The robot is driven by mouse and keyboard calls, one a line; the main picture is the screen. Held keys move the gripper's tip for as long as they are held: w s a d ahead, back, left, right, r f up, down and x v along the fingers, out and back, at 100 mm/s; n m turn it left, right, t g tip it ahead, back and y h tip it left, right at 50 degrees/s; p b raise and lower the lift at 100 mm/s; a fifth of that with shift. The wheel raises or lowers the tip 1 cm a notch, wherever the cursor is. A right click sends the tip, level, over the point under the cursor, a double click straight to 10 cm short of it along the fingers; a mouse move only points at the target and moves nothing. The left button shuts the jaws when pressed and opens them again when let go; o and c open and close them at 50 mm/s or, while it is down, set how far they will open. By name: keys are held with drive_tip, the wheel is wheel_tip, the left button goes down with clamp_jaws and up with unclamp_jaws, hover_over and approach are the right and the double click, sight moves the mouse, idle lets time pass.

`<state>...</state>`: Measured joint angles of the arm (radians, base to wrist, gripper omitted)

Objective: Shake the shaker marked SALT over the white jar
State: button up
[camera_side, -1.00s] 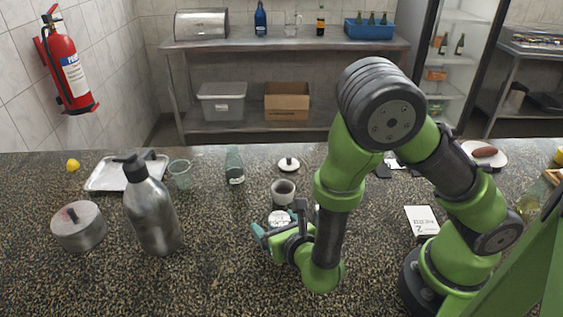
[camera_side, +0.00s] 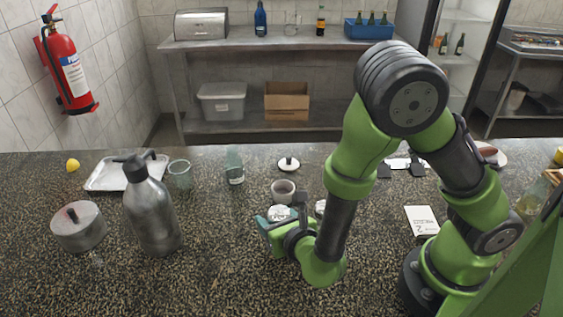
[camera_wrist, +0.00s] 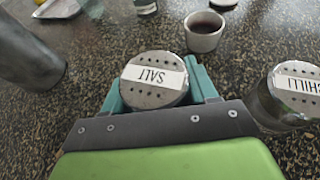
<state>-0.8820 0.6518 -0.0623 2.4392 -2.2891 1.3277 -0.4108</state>
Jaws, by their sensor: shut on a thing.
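The shaker marked SALT (camera_wrist: 150,88) has a round metal top with holes and a white label, upside down in the wrist view. My gripper (camera_wrist: 158,84) is shut on it, with a teal finger on each side. The shaker looks upright; its body is mostly hidden. In the side view my gripper (camera_side: 277,224) holds the shaker (camera_side: 279,212) just in front of the white jar. The white jar (camera_side: 283,191) is open with dark contents; it also shows beyond the shaker in the wrist view (camera_wrist: 204,34). The shaker is beside it, not over it.
A shaker marked CHILLI (camera_wrist: 292,96) stands close on the right. A round lid (camera_side: 289,164) lies behind the jar. A metal bottle (camera_side: 151,215), a pot (camera_side: 78,227), glasses and a tray (camera_side: 104,174) stand left. The counter front left is clear.

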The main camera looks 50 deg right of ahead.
sight(276, 206)
wheel_tip(276, 206, up, 8)
drive_tip(key=shift+d+m, duration=0.15)
drive_tip(key=shift+m, duration=0.15)
drive_tip(key=w+d+m+t+h, duration=0.2)
drive_tip(key=w+d+m+h, duration=0.1)
drive_tip(key=m, duration=1)
drive_tip(key=w+d+r+m+t+h, duration=0.1)
drive_tip(key=w+d+m, duration=0.5)
drive_tip(key=m, duration=0.7)
drive_tip(key=shift+w+d+r+t+h, duration=0.15)
drive_tip(key=shift+w+d+t+h, duration=0.15)
drive_tip(key=shift+w+t+h, duration=0.65)
